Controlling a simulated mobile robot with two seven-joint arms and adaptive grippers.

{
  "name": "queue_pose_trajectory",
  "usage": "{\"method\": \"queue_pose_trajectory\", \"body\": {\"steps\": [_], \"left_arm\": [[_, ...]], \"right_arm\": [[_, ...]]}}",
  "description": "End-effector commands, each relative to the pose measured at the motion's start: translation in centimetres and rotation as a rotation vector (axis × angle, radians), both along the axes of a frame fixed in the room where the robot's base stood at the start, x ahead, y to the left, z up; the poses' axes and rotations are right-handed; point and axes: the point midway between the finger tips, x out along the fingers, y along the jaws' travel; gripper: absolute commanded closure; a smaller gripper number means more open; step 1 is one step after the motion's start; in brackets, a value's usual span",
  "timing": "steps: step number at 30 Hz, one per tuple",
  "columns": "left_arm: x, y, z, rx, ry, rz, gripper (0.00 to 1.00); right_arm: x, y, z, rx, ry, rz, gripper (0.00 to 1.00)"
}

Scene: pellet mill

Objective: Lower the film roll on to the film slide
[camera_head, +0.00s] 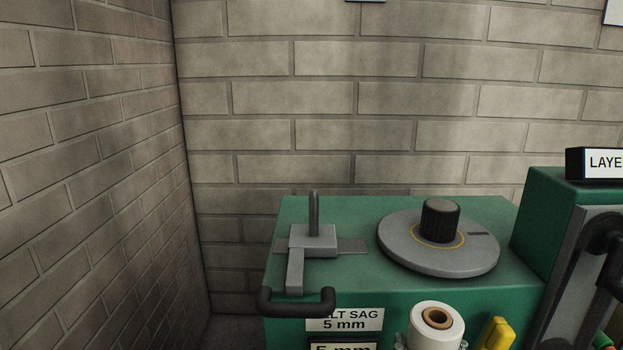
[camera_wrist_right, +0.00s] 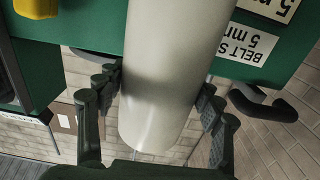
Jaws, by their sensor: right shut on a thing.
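The film roll (camera_head: 450,321) is a white cylinder with a brown core, upright in front of the green machine in the head view. It fills the middle of the right wrist view (camera_wrist_right: 165,75). My right gripper (camera_head: 434,343) is shut on the roll, with a dark finger on each side (camera_wrist_right: 158,88). A grey block with an upright pin, which looks like the film slide (camera_head: 313,239), sits on the machine top, left of and behind the roll. They are apart. My left gripper is not in view.
A grey dial with a black knob (camera_head: 440,222) stands on the machine top (camera_head: 350,213), right of the pin. A black handle (camera_head: 296,303) juts from the front edge. A yellow part (camera_head: 496,333) is right of the roll. A taller green housing (camera_head: 545,215) stands at right.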

Motion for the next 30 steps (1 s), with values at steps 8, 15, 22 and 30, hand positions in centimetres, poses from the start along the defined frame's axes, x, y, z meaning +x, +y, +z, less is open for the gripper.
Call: {"method": "queue_pose_trajectory", "body": {"steps": [8, 15, 22, 30], "left_arm": [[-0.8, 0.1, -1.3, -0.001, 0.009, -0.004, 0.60], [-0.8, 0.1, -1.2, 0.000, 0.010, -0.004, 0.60], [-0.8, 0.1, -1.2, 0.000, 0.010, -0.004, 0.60], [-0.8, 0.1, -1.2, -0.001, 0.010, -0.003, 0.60]], "right_arm": [[0.1, 0.1, 0.5, 0.004, 0.005, 0.004, 0.91], [0.0, 0.1, 0.7, 0.004, -0.003, 0.001, 0.91], [0.7, 1.0, 2.9, -0.003, -0.013, 0.052, 0.91], [1.9, 3.0, 7.0, -0.008, -0.016, 0.154, 0.91]]}}
